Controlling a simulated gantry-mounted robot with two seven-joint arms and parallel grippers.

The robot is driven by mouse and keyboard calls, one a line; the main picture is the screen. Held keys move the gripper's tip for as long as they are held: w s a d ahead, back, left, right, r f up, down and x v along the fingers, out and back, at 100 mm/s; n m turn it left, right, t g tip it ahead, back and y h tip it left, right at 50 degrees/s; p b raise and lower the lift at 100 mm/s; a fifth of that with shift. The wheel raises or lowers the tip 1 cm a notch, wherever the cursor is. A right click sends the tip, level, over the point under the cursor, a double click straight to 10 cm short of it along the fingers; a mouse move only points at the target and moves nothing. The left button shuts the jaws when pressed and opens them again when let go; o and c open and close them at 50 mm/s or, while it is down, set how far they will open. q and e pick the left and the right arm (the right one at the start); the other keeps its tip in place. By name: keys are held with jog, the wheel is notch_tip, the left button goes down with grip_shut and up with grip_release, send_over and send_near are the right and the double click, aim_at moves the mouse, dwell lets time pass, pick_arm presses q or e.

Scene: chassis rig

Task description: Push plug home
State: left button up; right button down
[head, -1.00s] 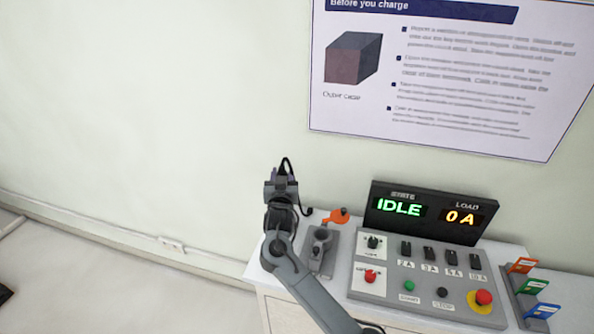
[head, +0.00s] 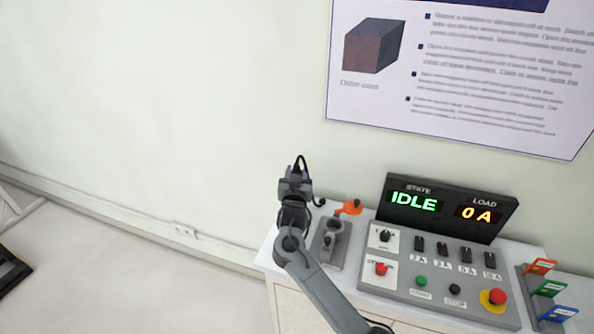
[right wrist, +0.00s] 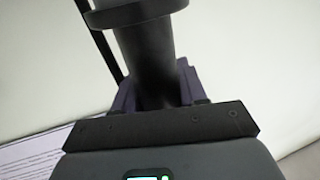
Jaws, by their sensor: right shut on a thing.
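My right gripper (head: 297,175) is raised above the left end of the bench, in front of the pale wall. In the right wrist view the plug (right wrist: 150,50) is a dark cylinder between the purple fingers (right wrist: 125,98). Its far end runs out of the picture at the top. No socket for the plug can be made out in either view. My left gripper is not in view.
A grey holder (head: 328,250) and an orange piece (head: 352,207) are by the arm. A control panel (head: 440,270) with switches stands right, its display (head: 446,208) reading IDLE and 0 A. Colored cards (head: 548,288) stand far right. The floor (head: 120,270) at left is mostly free.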

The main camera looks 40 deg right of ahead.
jog(key=shift+f+b, duration=0.5)
jog(key=shift+f, duration=0.6)
jog(key=shift+p, duration=0.35)
dwell(0.5)
dwell(0.7)
jog(key=shift+p, duration=0.4)
dwell(0.4)
jog(key=shift+f+b, duration=0.5)
jog(key=shift+f, duration=0.3)
